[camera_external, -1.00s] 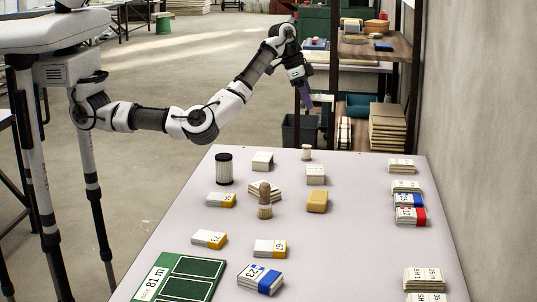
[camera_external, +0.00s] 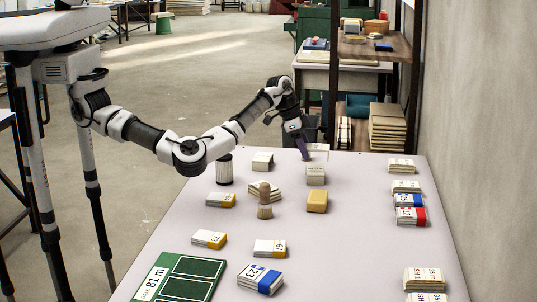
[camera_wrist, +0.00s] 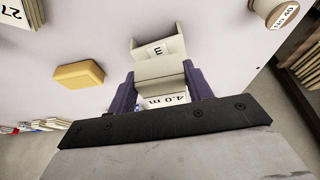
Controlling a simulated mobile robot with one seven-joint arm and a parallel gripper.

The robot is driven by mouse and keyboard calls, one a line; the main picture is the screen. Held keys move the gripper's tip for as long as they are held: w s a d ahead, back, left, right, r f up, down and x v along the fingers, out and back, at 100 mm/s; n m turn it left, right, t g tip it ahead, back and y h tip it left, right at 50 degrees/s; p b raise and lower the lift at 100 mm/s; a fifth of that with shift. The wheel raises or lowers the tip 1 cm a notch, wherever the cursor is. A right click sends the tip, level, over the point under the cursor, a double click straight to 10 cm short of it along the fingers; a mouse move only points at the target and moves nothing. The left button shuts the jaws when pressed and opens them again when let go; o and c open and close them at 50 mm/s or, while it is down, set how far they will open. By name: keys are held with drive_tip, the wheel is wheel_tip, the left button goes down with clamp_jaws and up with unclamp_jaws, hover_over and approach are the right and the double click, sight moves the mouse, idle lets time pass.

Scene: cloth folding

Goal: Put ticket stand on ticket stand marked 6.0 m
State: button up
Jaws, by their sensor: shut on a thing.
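My gripper (camera_external: 305,153) is low over the far edge of the white table in the external view. In the wrist view its purple fingers (camera_wrist: 163,82) are shut on a cream ticket stand (camera_wrist: 160,72) with a white label that reads "4.0 m". Just beyond it, close in the picture, is another cream ticket stand (camera_wrist: 166,28) with a label showing an "m"; its number is not readable. This is probably the pale stand (camera_external: 316,175) just in front of my gripper in the external view. I cannot tell whether the two stands touch.
A yellow block (camera_external: 317,201) lies nearer the camera, left in the wrist view. A labelled spool (camera_wrist: 284,10) stands at the wrist view's upper right.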

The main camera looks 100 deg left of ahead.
drive_tip(key=shift+f, duration=1.8)
drive_tip(key=shift+f, duration=0.6)
drive_tip(key=o, duration=0.9)
drive_tip(key=shift+s+f, duration=0.1)
drive_tip(key=shift+o, duration=0.2)
drive_tip(key=shift+r, duration=0.45)
drive_tip(key=v, duration=1.2)
drive_tip(key=shift+r+b, duration=0.3)
